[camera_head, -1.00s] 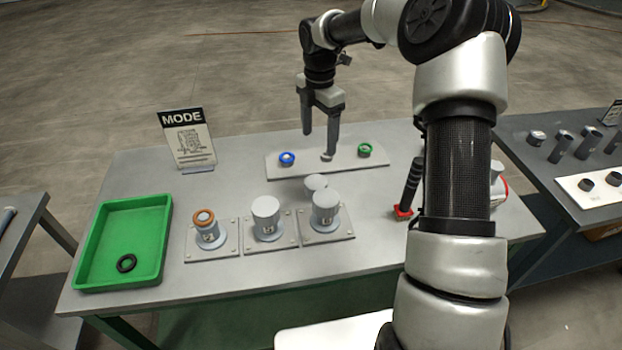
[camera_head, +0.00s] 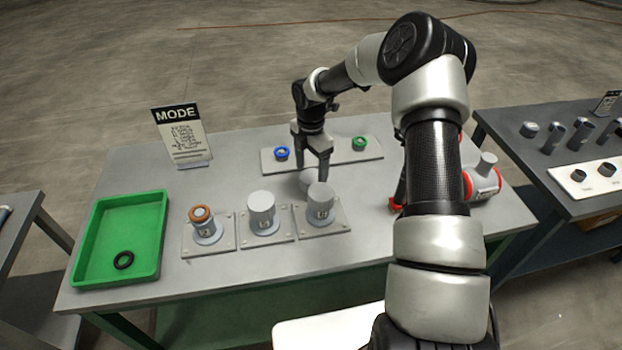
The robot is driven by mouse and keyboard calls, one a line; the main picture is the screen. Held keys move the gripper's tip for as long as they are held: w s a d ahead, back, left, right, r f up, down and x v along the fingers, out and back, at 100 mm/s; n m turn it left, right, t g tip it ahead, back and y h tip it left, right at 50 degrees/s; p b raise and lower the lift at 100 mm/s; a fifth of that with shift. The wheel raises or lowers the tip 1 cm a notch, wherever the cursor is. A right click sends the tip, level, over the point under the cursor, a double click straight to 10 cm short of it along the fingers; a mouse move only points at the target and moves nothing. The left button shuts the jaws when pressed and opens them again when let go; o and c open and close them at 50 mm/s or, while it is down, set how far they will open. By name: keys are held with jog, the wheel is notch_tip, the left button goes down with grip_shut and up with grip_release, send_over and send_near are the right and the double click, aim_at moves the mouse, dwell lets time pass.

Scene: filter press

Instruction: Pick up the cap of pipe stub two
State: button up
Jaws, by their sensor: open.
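Three pipe stubs stand on square plates along the front of the table. The left stub (camera_head: 207,230) has no cap and an orange-brown ring (camera_head: 200,213) on top; its label looks like a 2, but is small. The middle stub (camera_head: 264,222) and the right stub (camera_head: 319,212) wear grey caps. A loose grey cap (camera_head: 309,183) lies on the table behind the right stub, partly hidden. My gripper (camera_head: 311,171) is open, pointing down at this loose cap, with its fingers at or just above it; contact cannot be told.
A pale strip behind my gripper holds a blue ring (camera_head: 282,153) and a green ring (camera_head: 360,143). A MODE sign (camera_head: 180,135) stands at the back. A red-and-grey fitting (camera_head: 483,180) is at right.

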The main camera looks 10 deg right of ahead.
aim_at(310, 176)
notch_tip(310, 176, down, 3)
jog(key=shift+a+f, duration=0.1)
jog(key=c, duration=1.1)
